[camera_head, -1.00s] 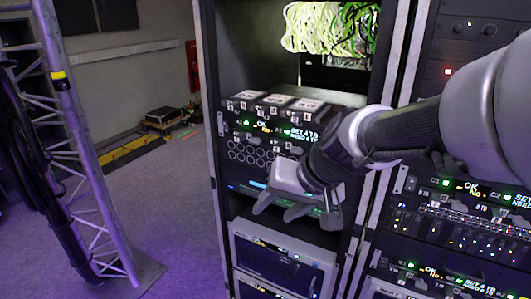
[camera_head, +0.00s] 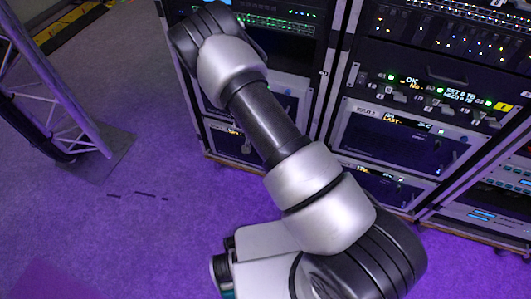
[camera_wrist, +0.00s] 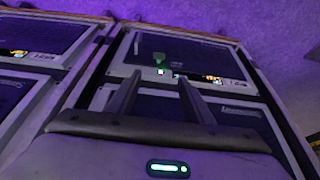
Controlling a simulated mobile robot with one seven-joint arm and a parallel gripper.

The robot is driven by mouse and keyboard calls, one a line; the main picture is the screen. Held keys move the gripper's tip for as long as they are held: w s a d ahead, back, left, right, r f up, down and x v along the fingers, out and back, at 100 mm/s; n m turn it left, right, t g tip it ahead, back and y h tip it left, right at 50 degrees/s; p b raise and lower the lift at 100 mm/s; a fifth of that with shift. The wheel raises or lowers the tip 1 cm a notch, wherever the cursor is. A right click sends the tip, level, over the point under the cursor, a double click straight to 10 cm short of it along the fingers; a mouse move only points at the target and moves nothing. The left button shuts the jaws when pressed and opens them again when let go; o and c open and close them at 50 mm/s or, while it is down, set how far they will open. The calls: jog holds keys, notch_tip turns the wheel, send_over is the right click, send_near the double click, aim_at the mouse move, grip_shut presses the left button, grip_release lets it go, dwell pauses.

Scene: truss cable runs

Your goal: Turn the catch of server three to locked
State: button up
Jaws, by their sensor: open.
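In the wrist view my gripper (camera_wrist: 158,84) is open, its two dark fingers apart with nothing between them. Beyond the fingertips is a dark-fronted server unit (camera_wrist: 200,52) in a pale frame. A small dark green piece (camera_wrist: 162,58) shows on its front, with a bright light just below it; whether this is a catch I cannot tell. Lit labels sit along the unit's edge, too small to read. I cannot tell which unit is server three, or how its catch is turned. In the head view my arm hides the gripper and part of the left rack.
The left rack's lower unit (camera_head: 234,143) shows beside my arm. The middle rack holds a panel with several small levers (camera_head: 430,97) and a dark-screened unit (camera_head: 400,140). A truss tower (camera_head: 45,105) stands at the left.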

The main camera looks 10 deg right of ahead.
jog(key=b+x, duration=0.4)
jog(key=x, duration=1.3)
jog(key=shift+f+b, duration=0.2)
jog(key=shift+b, duration=0.1)
jog(key=shift+s+d, duration=0.1)
jog(key=c, duration=1)
jog(key=shift+c, duration=0.2)
